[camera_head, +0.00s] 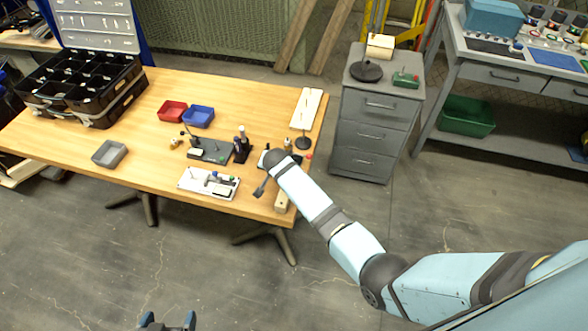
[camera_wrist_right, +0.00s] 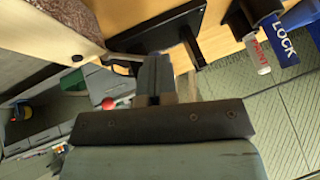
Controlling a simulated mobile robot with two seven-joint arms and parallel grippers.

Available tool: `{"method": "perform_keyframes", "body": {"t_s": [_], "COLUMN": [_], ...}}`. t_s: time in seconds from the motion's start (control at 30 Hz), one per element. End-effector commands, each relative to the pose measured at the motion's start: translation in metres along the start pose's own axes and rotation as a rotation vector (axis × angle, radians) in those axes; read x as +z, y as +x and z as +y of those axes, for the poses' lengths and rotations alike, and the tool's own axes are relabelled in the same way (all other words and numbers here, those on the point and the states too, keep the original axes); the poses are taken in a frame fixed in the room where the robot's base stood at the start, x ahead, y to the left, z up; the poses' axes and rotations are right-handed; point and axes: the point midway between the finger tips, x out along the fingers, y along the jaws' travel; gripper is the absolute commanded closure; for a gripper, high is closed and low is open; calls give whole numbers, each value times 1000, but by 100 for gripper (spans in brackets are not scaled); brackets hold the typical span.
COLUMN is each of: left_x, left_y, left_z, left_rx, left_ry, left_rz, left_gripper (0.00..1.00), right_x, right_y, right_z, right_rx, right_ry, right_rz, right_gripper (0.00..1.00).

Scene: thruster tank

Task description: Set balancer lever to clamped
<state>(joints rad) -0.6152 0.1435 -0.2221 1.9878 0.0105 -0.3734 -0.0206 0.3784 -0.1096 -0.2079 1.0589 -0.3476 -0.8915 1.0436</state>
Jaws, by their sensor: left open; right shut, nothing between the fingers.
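My right gripper (camera_head: 261,189) is over the table's right front part, at the end of the blue arm; its shut fingers (camera_wrist_right: 155,75) show empty in the right wrist view. Just beyond the fingers there is a dark flat plate (camera_wrist_right: 170,32) with a thin pale metal bar (camera_wrist_right: 122,57) beside it. I cannot tell whether the fingers touch the bar, nor whether it is the balancer lever. A dark device (camera_head: 264,158) is partly hidden behind my right wrist. My left gripper (camera_head: 168,322) is open and empty at the bottom edge.
On the wooden table (camera_head: 150,150) stand a dark-based fixture (camera_head: 210,152), a white board with parts (camera_head: 208,184), red (camera_head: 172,111) and blue (camera_head: 198,117) bins and a grey tray (camera_head: 109,154). A drawer cabinet (camera_head: 372,130) stands right of the table. The left front tabletop is mostly clear.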

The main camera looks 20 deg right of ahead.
Motion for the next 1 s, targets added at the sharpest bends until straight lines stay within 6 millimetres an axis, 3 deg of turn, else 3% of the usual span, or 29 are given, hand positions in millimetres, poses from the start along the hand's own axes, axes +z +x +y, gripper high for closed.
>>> {"method": "perform_keyframes", "body": {"t_s": [0.3,0.53,1.0], "left_x": [-6,-9,-13], "left_y": [-2,-4,-8], "left_z": [12,8,4], "left_rx": [16,11,3], "left_ry": [-11,-7,-5], "left_rz": [6,6,5], "left_gripper": [8,8,8], "right_x": [0,0,-5], "right_y": [0,2,-4], "right_z": [8,17,16], "right_rx": [1,-1,-2], "right_ry": [2,2,2], "right_rz": [0,1,1], "right_gripper": [100,100,100]}}
